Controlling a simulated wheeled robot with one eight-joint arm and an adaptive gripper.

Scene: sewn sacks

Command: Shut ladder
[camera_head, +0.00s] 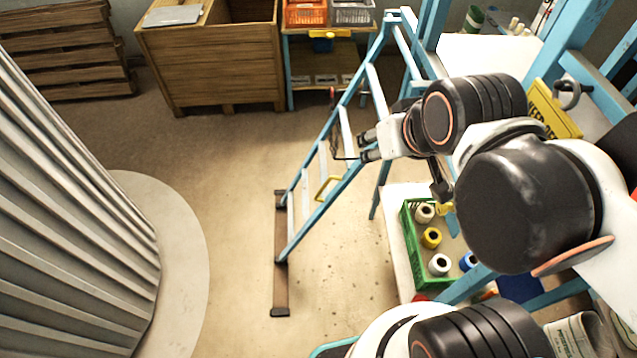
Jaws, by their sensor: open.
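A blue ladder (328,152) with pale rungs stands open in the middle of the head camera view. Its front leg frame slopes down to the left onto a brown foot bar (281,262) on the floor. Its rear legs stand apart to the right, partly hidden by my arm. A yellow handle (326,188) is on the lower front frame. My gripper (364,147) is open at the ladder's right rail, about mid-height. I cannot tell whether its fingers touch the rail.
A fluted column (75,200) on a round base fills the left. A wooden crate (225,66) and stacked pallets (68,50) stand at the back. A green crate (406,242) with thread spools sits right of the ladder. Floor left of the ladder is clear.

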